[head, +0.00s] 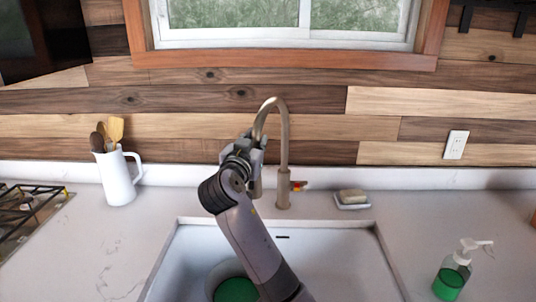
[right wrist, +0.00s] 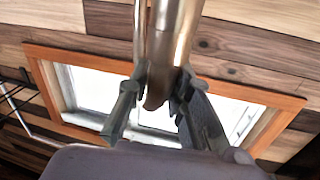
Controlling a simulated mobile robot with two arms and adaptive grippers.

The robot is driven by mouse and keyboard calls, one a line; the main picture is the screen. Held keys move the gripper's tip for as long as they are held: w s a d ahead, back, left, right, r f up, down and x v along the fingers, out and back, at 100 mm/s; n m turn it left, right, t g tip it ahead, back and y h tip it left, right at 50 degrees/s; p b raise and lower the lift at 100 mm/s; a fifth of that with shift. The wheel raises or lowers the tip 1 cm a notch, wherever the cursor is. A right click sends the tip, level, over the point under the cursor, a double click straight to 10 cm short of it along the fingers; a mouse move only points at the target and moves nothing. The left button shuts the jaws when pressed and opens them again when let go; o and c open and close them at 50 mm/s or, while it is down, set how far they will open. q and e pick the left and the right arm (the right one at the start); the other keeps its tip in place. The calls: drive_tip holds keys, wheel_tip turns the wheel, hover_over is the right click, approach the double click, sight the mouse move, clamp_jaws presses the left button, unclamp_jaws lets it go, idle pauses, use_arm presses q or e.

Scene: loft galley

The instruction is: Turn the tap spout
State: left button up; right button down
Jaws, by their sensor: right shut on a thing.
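The tap spout (head: 285,140) is a tall, brushed-metal gooseneck behind the sink. It rises from its base and arches over toward the left and front. My right gripper (head: 258,143) is shut on the spout near its hanging end. In the right wrist view, the spout (right wrist: 168,40) comes down between the two fingers of the gripper (right wrist: 160,85), with its tip showing between them. A small lever with a red and yellow mark (head: 299,185) sits at the right of the tap base. My arm hides part of the sink. My left gripper is not in view.
The white sink (head: 335,265) lies under my arm, with something green in it. A white jug (head: 117,178) with wooden utensils stands left, near a hob (head: 22,215). A soap dish (head: 352,204) and a green soap bottle (head: 452,278) are right. The counter between is clear.

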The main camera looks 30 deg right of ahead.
drive_tip(key=shift+w+a+m+b, duration=0.15)
drive_tip(key=shift+w+a+b, duration=0.35)
drive_tip(key=shift+w+b, duration=0.3)
drive_tip(key=shift+w+a+m+b, duration=0.15)
drive_tip(key=shift+w+a+b, duration=0.45)
drive_tip(key=shift+w, duration=0.25)
drive_tip(key=shift+d+r, duration=0.1)
drive_tip(key=c, duration=1.4)
unclamp_jaws()
drive_tip(key=shift+c, duration=0.2)
drive_tip(key=v, duration=0.7)
drive_tip(key=shift+a, duration=0.2)
drive_tip(key=shift+s, duration=0.15)
